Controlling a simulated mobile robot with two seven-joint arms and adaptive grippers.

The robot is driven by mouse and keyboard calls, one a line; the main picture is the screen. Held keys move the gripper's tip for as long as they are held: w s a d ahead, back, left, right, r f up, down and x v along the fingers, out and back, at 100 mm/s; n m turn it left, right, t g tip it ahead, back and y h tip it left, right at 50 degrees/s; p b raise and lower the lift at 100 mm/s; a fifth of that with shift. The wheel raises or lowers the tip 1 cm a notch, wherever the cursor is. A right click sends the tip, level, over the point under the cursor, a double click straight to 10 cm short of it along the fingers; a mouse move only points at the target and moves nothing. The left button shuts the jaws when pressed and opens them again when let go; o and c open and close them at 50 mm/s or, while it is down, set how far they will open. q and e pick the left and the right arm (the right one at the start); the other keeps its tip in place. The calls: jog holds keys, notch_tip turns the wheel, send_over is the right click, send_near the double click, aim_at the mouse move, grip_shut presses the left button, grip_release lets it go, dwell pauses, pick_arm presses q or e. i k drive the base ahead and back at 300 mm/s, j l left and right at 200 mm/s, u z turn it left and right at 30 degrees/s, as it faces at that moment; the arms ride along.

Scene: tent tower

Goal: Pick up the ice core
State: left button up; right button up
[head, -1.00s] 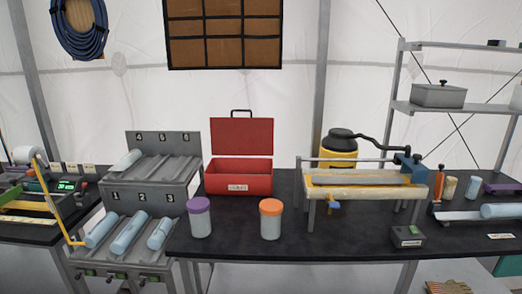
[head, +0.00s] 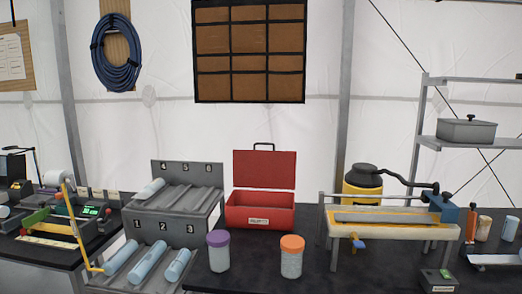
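Several pale blue ice cores lie in a grey two-tier rack. In the lower tier, one core (head: 122,262) lies in slot 1, another (head: 147,264) in slot 2 and another (head: 177,265) in slot 3. A shorter core (head: 150,189) lies in slot 4 of the upper tier (head: 193,200); slots 5 and 6 are empty. I cannot tell which core the task means. Neither of my grippers shows in the head view.
An open red toolbox (head: 260,211), a purple-lidded jar (head: 218,252) and an orange-lidded jar (head: 291,258) stand on the black bench right of the rack. A trough stand (head: 390,226) with a blue end block is farther right. A bench with instruments (head: 85,215) is at left.

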aim_at(177, 265)
jog(key=i+j, duration=0.75)
jog(key=l+u, duration=0.45)
jog(key=l, duration=0.9)
jog(key=k+j, duration=0.1)
jog(key=j+z, duration=0.05)
